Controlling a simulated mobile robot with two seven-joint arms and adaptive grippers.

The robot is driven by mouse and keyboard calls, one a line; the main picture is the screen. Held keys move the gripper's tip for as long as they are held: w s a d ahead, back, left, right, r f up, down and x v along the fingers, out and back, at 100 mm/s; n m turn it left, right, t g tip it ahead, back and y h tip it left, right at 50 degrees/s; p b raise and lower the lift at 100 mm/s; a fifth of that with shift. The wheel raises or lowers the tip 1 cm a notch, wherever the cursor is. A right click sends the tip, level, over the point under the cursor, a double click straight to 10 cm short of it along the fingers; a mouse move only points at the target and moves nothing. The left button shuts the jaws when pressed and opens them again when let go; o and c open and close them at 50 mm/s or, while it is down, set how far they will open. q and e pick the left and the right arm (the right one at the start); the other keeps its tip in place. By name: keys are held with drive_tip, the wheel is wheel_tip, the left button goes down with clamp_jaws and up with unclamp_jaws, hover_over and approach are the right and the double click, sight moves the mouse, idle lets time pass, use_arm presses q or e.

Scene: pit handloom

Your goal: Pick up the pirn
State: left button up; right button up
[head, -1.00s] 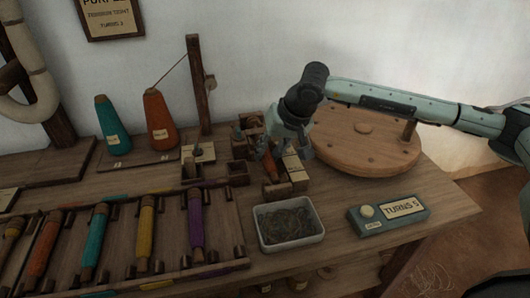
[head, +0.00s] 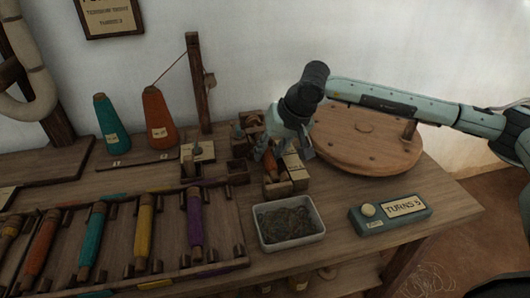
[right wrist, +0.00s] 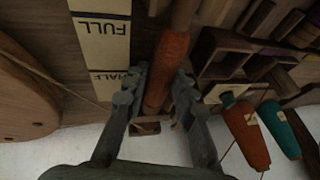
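The pirn (head: 270,164), wound with orange thread, lies in a small wooden holder on the bench, partly hidden by my right gripper (head: 283,148). In the right wrist view the orange pirn (right wrist: 167,68) runs between the two grey fingers of my right gripper (right wrist: 160,88). The fingers are apart, one on each side of the pirn. I cannot tell whether either finger touches it. My left gripper is out of view.
A card marked FULL and HALF (right wrist: 103,40) lies beside the pirn. A round wooden disc (head: 365,140), a bin of thread scraps (head: 288,222) and a TURNS box (head: 390,213) stand nearby. Thread cones (head: 158,118) and a rack of coloured pirns (head: 120,262) are to the left.

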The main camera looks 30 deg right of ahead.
clamp_jaws()
